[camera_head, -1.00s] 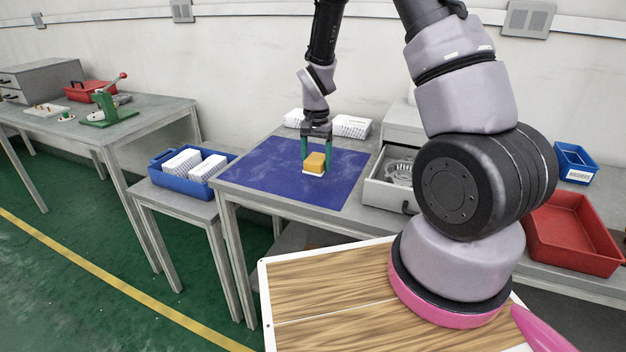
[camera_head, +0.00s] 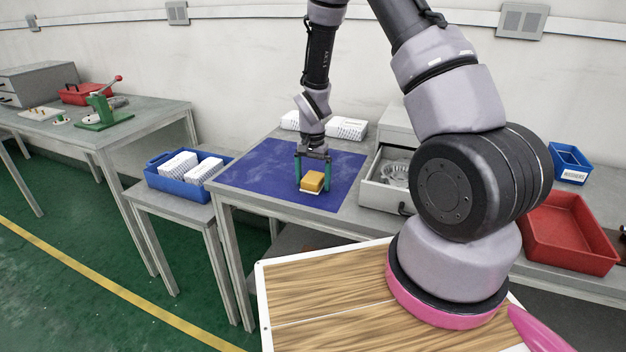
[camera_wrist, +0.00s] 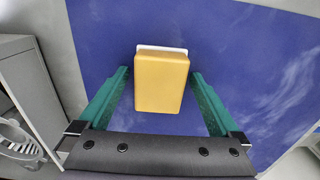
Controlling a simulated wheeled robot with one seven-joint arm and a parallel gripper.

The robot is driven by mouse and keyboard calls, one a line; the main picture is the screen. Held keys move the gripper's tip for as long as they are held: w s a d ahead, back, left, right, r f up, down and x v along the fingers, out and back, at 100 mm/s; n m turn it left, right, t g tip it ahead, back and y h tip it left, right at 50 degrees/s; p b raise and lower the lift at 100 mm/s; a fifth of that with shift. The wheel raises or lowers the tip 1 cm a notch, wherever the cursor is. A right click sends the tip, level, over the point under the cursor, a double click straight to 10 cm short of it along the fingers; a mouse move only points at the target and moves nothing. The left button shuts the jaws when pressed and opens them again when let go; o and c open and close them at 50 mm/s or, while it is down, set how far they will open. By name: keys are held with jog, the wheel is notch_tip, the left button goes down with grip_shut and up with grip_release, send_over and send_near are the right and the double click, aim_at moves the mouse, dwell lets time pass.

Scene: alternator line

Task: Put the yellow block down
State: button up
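The yellow block (camera_head: 313,181) rests on a thin white piece (camera_head: 310,193) on the blue mat (camera_head: 255,175) of the middle table. In the wrist view the yellow block (camera_wrist: 161,82) stands between the green fingers, with a narrow strip of blue mat showing on each side. My gripper (camera_head: 313,183) points down over it, fingers open and apart from the block. In the wrist view my gripper (camera_wrist: 160,76) straddles the block without visible contact. The underside of the white piece is hidden.
A grey drawer unit with an open drawer (camera_head: 385,193) stands right of the mat. White boxes (camera_head: 346,129) are behind it. A blue bin (camera_head: 179,190) with white boxes is on the left. A red tray (camera_head: 560,250) lies at right. The mat around the block is clear.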

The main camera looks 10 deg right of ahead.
jog(key=shift+r, duration=0.1)
notch_tip(320, 180, up, 13)
notch_tip(320, 180, up, 19)
jog(key=n+t+y, duration=0.1)
jog(key=t, duration=0.2)
send_over(313, 177)
jog(key=s+d, duration=0.4)
jog(key=s, duration=0.4)
jog(key=s+d+r+n+t, duration=0.1)
jog(key=s+r+t, duration=0.1)
jog(key=s+r, duration=0.2)
jog(key=s+d+r+n+t+y, duration=0.1)
jog(key=s+r, duration=0.4)
jog(key=s, duration=0.5)
jog(key=shift+s+r+t, duration=0.15)
jog(key=shift+r+t, duration=0.1)
jog(key=shift+t, duration=0.35)
